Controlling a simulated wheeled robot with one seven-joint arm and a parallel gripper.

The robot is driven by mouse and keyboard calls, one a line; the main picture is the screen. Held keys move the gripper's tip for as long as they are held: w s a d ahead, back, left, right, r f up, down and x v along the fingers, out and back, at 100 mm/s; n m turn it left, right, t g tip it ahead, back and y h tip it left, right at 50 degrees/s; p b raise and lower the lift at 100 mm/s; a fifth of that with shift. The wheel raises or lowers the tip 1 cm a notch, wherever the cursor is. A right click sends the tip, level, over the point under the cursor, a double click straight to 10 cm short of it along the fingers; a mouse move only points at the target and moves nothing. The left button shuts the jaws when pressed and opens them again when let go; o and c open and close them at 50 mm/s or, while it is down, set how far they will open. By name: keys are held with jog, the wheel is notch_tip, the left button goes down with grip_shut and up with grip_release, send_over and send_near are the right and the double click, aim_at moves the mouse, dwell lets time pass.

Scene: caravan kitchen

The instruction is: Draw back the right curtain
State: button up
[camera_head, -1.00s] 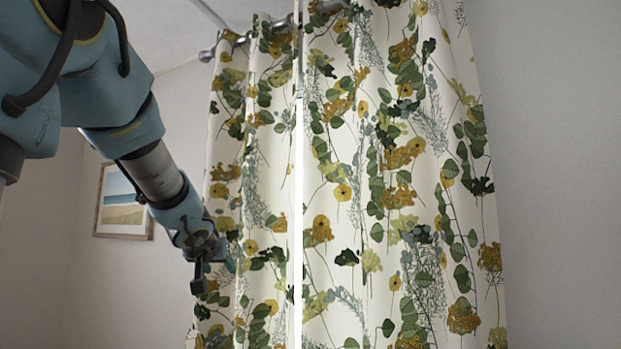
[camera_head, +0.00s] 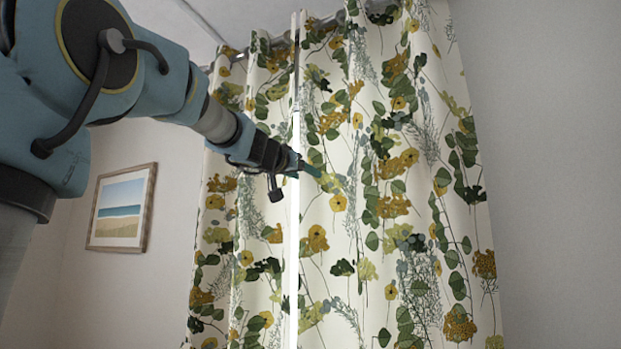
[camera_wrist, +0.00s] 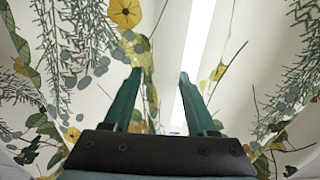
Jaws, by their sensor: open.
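The right curtain (camera_head: 400,230), white with yellow flowers and green leaves, hangs down at the right of the head view. A narrow bright gap (camera_head: 295,250) separates it from the left curtain (camera_head: 225,270). My gripper (camera_head: 314,171) is open, its green fingertips at the inner edge of the right curtain, just right of the gap. In the wrist view my open gripper (camera_wrist: 160,75) has patterned cloth and the bright gap (camera_wrist: 195,45) ahead of its fingers. I cannot tell whether the fingertips touch the cloth.
A curtain rod (camera_head: 335,20) runs along the top. A framed beach picture (camera_head: 122,208) hangs on the wall at the left. Bare grey wall (camera_head: 550,170) lies to the right of the right curtain.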

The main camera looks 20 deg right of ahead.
jog(key=shift+x, duration=1.8)
grip_shut()
